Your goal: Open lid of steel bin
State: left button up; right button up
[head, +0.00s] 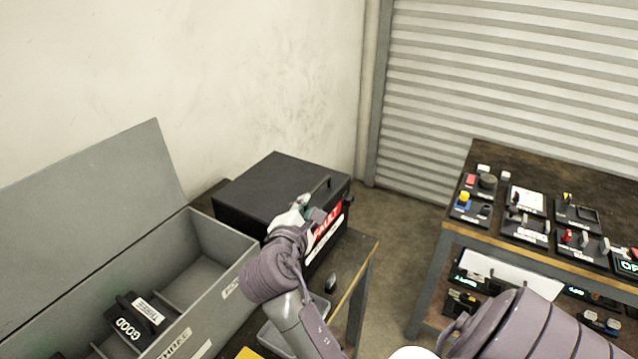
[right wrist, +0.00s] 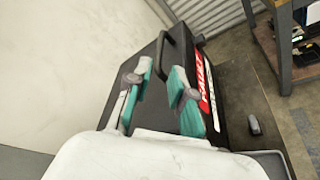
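A black bin (head: 270,185) stands on the table with its lid closed; a dark bar handle (head: 320,188) rises near the lid's front edge. A red and white label (head: 328,222) is on its front, partly hidden. My right gripper (head: 307,207) is over the front of this lid. In the right wrist view my right gripper (right wrist: 160,76) is open and empty, its teal-padded fingers apart. The handle (right wrist: 178,50) of the black bin (right wrist: 160,100) lies just beyond the fingertips, not gripped. Contact cannot be told. My left gripper is not in view.
A grey compartmented bin (head: 222,238) stands left with its lid (head: 95,195) raised, holding a black item (head: 135,318) labelled GOOD. A small dark object (head: 331,283) and a grey tray (head: 268,336) are in front. A workbench (head: 500,152) with several devices stands right; floor between is free.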

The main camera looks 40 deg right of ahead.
aim_at(317, 189)
jog(key=x, duration=0.3)
jog(key=shift+w+d, duration=0.2)
jog(key=shift+d, duration=0.15)
jog(key=p+x, duration=0.1)
jog(key=x, duration=0.5)
jog(key=shift+w+d+f, duration=0.15)
jog(key=shift+w+f, duration=0.05)
jog(key=shift+x, duration=0.8)
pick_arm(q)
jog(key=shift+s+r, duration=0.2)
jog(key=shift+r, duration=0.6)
pick_arm(e)
jog(key=shift+f, duration=0.1)
jog(key=shift+c, duration=0.2)
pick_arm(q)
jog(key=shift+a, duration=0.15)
pick_arm(e)
grip_shut()
